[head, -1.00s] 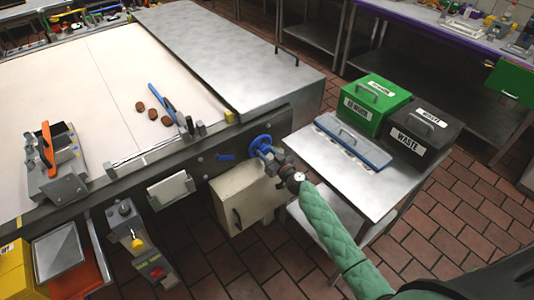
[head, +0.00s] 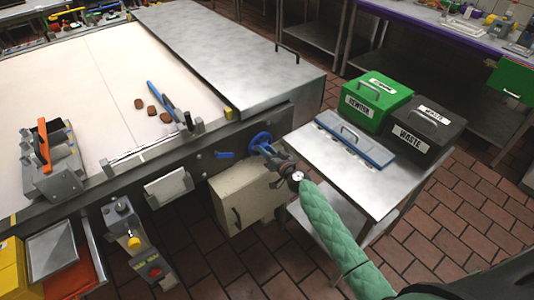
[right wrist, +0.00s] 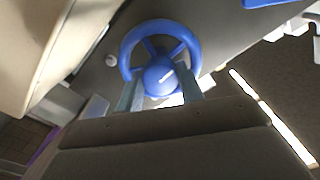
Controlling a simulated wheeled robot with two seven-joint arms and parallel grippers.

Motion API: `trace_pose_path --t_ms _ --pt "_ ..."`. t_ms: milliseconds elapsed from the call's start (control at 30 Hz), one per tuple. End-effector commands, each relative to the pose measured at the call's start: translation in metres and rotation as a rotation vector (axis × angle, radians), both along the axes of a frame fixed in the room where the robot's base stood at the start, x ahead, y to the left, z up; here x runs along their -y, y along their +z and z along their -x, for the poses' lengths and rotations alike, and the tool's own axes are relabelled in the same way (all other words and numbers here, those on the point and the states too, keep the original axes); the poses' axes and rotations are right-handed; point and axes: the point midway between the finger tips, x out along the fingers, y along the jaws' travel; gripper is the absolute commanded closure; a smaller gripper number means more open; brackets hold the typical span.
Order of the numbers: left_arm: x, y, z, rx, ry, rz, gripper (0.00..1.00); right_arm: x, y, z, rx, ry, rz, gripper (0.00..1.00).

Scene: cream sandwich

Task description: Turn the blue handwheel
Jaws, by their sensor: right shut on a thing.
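The blue handwheel (head: 260,142) sits on the dark side panel of the conveyor table, below its metal cover. In the right wrist view the wheel's blue rim, spokes and round hub (right wrist: 160,75) show close in front of the jaws. My right gripper (head: 269,151) is at the wheel, coming from the lower right. Its two fingers (right wrist: 160,94) lie either side of the hub and are shut on the wheel. The lower part of the rim is hidden by the fingers and palm. My left gripper is in neither view.
A beige box (head: 240,195) hangs just below the wheel. A blue lever (head: 224,155) is left of it.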

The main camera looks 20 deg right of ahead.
Motion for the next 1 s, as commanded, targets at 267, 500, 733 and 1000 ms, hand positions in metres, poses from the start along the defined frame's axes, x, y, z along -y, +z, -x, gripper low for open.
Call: trace_pose_path --t_ms 267,500,733,1000 --pt "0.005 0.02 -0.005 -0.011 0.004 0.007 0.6 0.0 -0.001 0.0 -0.088 0.0 -0.243 0.85" --pt "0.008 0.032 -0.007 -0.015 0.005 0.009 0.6 0.0 0.0 0.0 -0.166 0.0 -0.458 0.85" --pt "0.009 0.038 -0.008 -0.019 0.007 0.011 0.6 0.0 0.0 0.0 -0.241 -0.001 -0.665 0.85" --pt "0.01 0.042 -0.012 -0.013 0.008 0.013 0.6 0.001 0.0 0.0 -0.328 -0.001 -0.906 0.85"
